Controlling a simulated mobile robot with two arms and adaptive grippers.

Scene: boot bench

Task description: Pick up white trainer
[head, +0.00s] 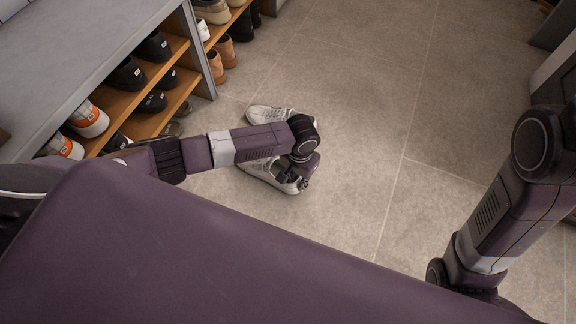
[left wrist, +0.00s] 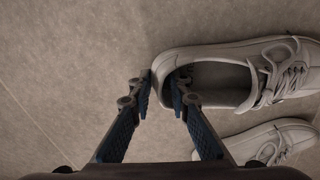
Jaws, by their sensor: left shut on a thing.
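One white trainer (head: 260,173) is on the tiled floor, partly hidden under my left arm in the head view. In the left wrist view this trainer (left wrist: 215,52) lies with its heel toward my fingers and its laces to the right. My left gripper (left wrist: 164,78) is shut on its heel wall, one finger outside and one inside the opening. The left gripper (head: 295,182) is partly hidden by my wrist in the head view. A second white trainer (head: 270,114) lies beside it; it also shows in the left wrist view (left wrist: 270,142). My right gripper is out of view.
A grey-topped boot bench (head: 75,55) with wooden shelves stands at the left. It holds several shoes, including dark ones (head: 128,76) and a white and orange one (head: 88,119). The floor (head: 375,125) right of the trainers is clear.

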